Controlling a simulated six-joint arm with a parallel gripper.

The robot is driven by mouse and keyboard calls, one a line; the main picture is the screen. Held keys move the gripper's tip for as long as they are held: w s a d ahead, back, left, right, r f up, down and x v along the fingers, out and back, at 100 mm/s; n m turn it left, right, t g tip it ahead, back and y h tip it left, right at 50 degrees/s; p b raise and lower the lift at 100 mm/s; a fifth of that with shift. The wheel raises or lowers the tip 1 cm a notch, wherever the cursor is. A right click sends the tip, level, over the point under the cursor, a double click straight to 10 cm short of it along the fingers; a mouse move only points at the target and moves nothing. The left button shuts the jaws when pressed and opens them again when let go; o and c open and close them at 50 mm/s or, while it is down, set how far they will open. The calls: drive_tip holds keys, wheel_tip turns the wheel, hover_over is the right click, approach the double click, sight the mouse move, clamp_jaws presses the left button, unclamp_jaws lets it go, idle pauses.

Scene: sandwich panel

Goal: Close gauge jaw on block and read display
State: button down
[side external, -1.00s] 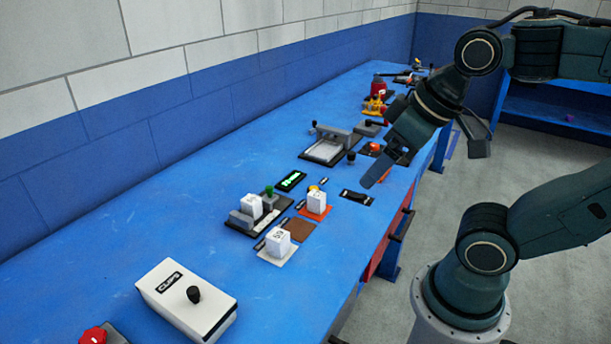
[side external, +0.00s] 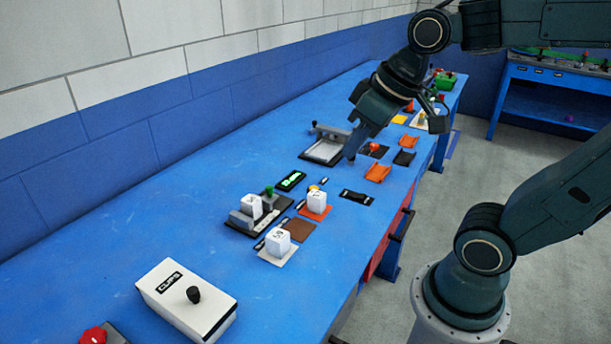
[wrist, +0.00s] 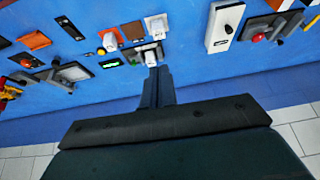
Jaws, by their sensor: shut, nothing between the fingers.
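The gauge (side external: 240,221) is a grey fixture on a dark base with a white block (side external: 251,205) seated in it and a green knob (side external: 269,190) beside the block. I cannot tell whether its jaw touches the block. The black display (side external: 290,181) behind it is lit green, too small to read; it also shows in the wrist view (wrist: 110,64). My gripper (side external: 351,158) is shut and empty above the bench, to the right of the display in the side view. In the wrist view my gripper (wrist: 158,71) points toward the gauge's block (wrist: 150,57).
Another white block (side external: 317,202) sits on an orange pad, and one (side external: 278,241) on a white pad. A brown pad (side external: 299,230) is empty. A white CLIPS box (side external: 187,300) stands at the front. Bare bench lies left of the gauge.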

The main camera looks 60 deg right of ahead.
drive_tip(key=w+d+f+y, duration=0.1)
drive_tip(key=w+d+f, duration=0.1)
drive_tip(key=w+d, duration=0.45)
drive_tip(key=w+d+f+y, duration=0.1)
drive_tip(key=w+d+f, duration=0.2)
drive_tip(key=w, duration=0.7)
drive_tip(key=w+d+f+m+y, duration=0.1)
drive_tip(key=w+d+f, duration=0.2)
drive_tip(key=d+f, duration=0.4)
drive_tip(key=w+d+f+y, duration=0.1)
drive_tip(key=w+d+f, duration=0.3)
drive_tip(key=d+f, duration=0.4)
drive_tip(key=shift+d+f+m+t, duration=0.25)
drive_tip(key=shift+d+m+t, duration=0.15)
drive_tip(key=shift+d, duration=0.4)
drive_tip(key=shift+a, duration=0.1)
approach(267, 196)
drive_tip(key=d+f, duration=0.1)
drive_tip(key=w+d+f, duration=0.1)
drive_tip(key=d+f, duration=0.1)
drive_tip(key=w+d+f, duration=0.1)
drive_tip(key=shift+d+f, duration=0.25)
drive_tip(key=shift+d, duration=0.05)
drive_tip(key=shift+w+a+r, duration=0.15)
drive_tip(key=shift+w+a, duration=0.05)
drive_tip(key=shift+a, duration=0.8)
drive_tip(key=shift+w+a, duration=0.2)
drive_tip(key=shift+a, duration=0.6)
